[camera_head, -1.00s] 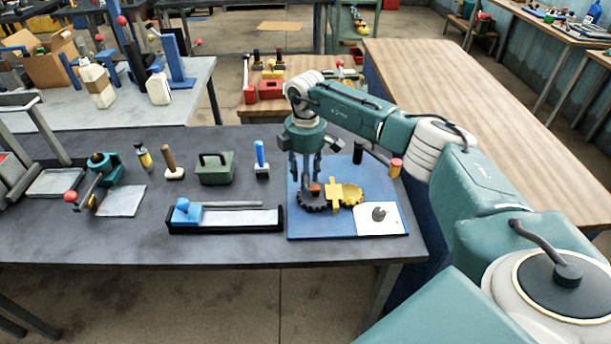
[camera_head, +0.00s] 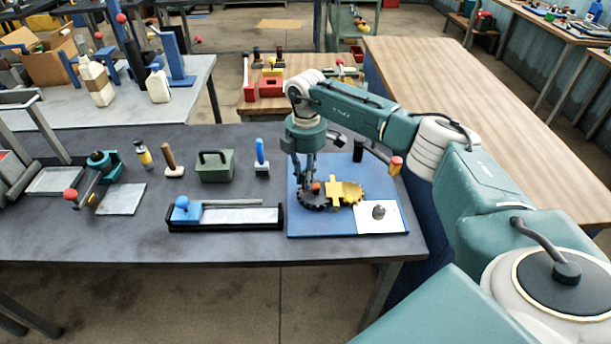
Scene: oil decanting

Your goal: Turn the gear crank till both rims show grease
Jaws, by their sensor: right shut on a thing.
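The gear set stands on a blue board (camera_head: 300,228) at the right end of the dark bench. It has a black gear (camera_head: 312,206) on the left meshing with a yellow gear (camera_head: 353,192) on the right, with a yellow bracket (camera_head: 335,197) between them. A small orange crank knob (camera_head: 316,187) shows above the black gear. My right gripper (camera_head: 305,182) points down over the black gear, shut on the crank at its knob; the fingers partly hide the grip. Grease on the rims cannot be made out. My left gripper is out of view.
A white plate with a grey knob (camera_head: 379,211) lies at the board's front right. A black cylinder (camera_head: 358,151) and a red-and-yellow-capped handle (camera_head: 396,164) stand behind. A blue brush (camera_head: 261,158), a green box (camera_head: 215,168) and a black tray (camera_head: 170,225) sit to the left.

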